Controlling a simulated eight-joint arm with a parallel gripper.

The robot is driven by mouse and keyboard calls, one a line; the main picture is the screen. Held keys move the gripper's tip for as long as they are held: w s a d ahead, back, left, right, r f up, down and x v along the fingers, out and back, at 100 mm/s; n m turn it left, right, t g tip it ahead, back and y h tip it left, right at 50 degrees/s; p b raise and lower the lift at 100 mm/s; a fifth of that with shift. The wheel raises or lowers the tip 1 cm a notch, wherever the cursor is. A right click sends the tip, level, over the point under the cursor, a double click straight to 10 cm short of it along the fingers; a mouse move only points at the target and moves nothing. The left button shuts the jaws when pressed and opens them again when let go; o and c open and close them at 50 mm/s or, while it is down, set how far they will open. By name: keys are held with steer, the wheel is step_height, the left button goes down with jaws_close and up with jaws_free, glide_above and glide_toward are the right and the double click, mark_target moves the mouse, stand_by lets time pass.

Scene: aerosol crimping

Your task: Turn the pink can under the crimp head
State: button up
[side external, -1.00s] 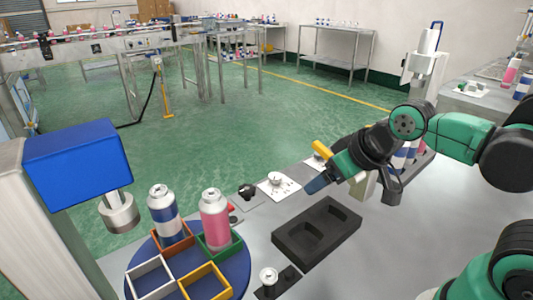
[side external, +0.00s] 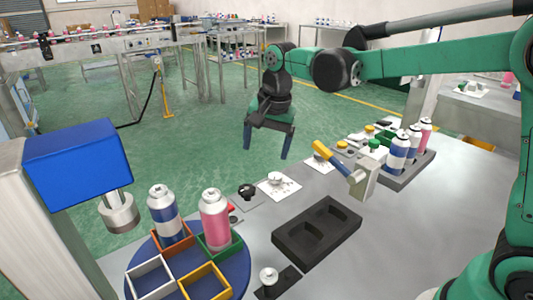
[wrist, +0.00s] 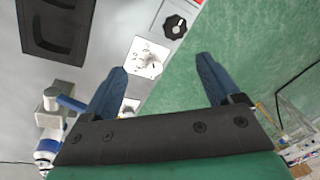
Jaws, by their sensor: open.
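The pink can (side external: 214,218) stands upright in a green square holder (side external: 222,250) on the blue turntable (side external: 238,268). A blue-and-white can (side external: 165,215) stands to its left in an orange-red holder. The crimp head (side external: 118,212) is a metal cylinder under a blue housing (side external: 78,162), at the left of the cans; neither can is under it. White and yellow holders at the front are empty. My gripper (side external: 266,152) is open and empty, fingers pointing down, right of and behind the pink can. In the wrist view my gripper (wrist: 162,64) has nothing between its fingers.
A black knob (side external: 247,190), a red button (side external: 232,212) and a white dial plate (side external: 278,185) line the bench's far edge. A dark two-pocket tray (side external: 317,231) lies mid-bench. A silver knob (side external: 268,276) sits in front. A yellow-levered device (side external: 368,168) and racked cans (side external: 397,152) stand right.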

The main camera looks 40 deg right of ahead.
mark_target(247, 188)
steer(key=w+f+m, duration=0.1)
steer(key=f, duration=0.1)
steer(key=w+a+f+m+g, duration=0.1)
steer(key=w+f+m, duration=0.1)
steer(key=w+f+m+g, duration=0.1)
steer(key=w+f+m, duration=0.1)
steer(key=shift+a+f, duration=0.25)
steer(key=shift+w+f, duration=0.1)
steer(key=shift+f, duration=2.8)
jaws_close()
